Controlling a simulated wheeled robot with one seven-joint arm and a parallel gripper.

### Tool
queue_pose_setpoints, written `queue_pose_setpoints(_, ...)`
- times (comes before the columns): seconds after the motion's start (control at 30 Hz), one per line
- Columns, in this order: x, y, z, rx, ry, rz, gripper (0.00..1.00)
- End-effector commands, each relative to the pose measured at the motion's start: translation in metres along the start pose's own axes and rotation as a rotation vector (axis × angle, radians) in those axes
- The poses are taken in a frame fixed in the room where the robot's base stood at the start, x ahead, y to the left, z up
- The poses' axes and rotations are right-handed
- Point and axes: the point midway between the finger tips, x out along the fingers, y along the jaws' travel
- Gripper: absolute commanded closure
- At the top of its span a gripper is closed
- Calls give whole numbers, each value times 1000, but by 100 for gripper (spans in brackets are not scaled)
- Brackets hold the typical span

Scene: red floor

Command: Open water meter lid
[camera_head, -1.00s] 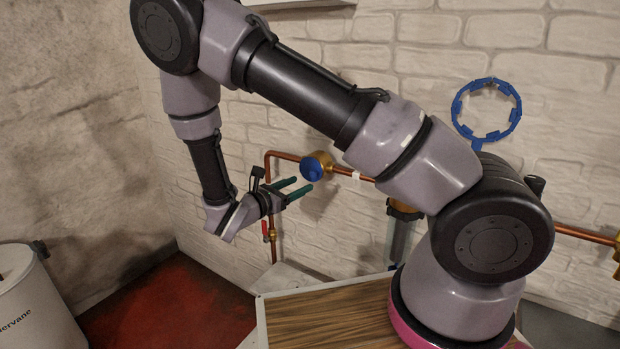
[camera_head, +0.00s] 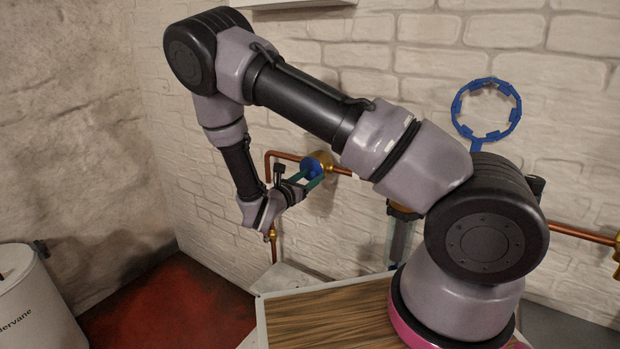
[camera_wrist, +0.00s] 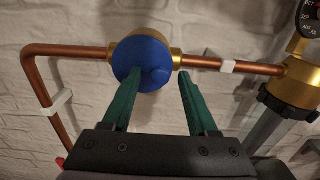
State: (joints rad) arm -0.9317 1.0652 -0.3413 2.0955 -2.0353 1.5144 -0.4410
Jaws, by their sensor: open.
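The water meter is a round brass body (camera_wrist: 143,39) on a copper pipe at the wall, with a blue lid (camera_wrist: 142,62) over its face. The lid looks closed. In the head view the blue lid (camera_head: 311,170) is partly covered by my gripper (camera_head: 313,182). In the wrist view my gripper (camera_wrist: 156,92) is open, with green fingers pointing at the meter. The left finger overlaps the lid's lower left part, and the right finger is beside its right edge. I cannot tell whether either finger touches the lid.
Copper pipe (camera_wrist: 70,52) runs both sides of the meter and bends down at left. A brass fitting with a gauge (camera_wrist: 296,83) is at right. A blue ring wrench (camera_head: 487,112) is on the wall. A wooden top (camera_head: 330,318) and white bin (camera_head: 35,300) stand below.

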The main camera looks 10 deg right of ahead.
Motion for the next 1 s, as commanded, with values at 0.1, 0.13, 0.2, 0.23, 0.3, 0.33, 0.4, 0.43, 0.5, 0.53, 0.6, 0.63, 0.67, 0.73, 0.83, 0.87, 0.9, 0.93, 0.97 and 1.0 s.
queue_pose_setpoints(0.1, 1, 0, 0, 0, 0, 1, 41)
queue_pose_setpoints(0.13, 1, 0, 0, 0, 0, 1, 41)
queue_pose_setpoints(0.2, 1, 0, 0, 0, 0, 1, 41)
queue_pose_setpoints(0.23, 1, 0, 0, 0, 0, 1, 41)
queue_pose_setpoints(0.3, 1, 0, 0, 0, 0, 1, 60)
queue_pose_setpoints(0.33, 1, 0, 0, 0, 0, 0, 71)
queue_pose_setpoints(0.4, 1, 0, 0, 0, 0, 0, 98)
queue_pose_setpoints(0.43, 1, 0, 0, 0, 0, 0, 100)
queue_pose_setpoints(0.5, 1, 0, 0, 0, 0, 0, 100)
queue_pose_setpoints(0.53, 1, 0, 0, 0, 0, 0, 100)
queue_pose_setpoints(0.6, 1, 0, 0, 0, 0, 0, 100)
queue_pose_setpoints(0.63, 1, 0, 0, 1, 0, 0, 100)
queue_pose_setpoints(0.67, 1, 0, 0, 1, 0, 0, 100)
queue_pose_setpoints(0.73, 1, 0, 0, 0, 0, 0, 100)
queue_pose_setpoints(0.83, 1, 0, 0, 1, 0, 0, 100)
queue_pose_setpoints(0.87, 1, 0, 0, 1, 0, 0, 100)
queue_pose_setpoints(0.9, 1, 0, 0, 1, 0, 0, 100)
queue_pose_setpoints(0.93, 1, 0, 0, 1, 0, 0, 100)
queue_pose_setpoints(0.97, 1, 0, 0, 1, 0, 0, 100)
queue_pose_setpoints(1.0, 1, 0, 0, 1, 0, 0, 100)
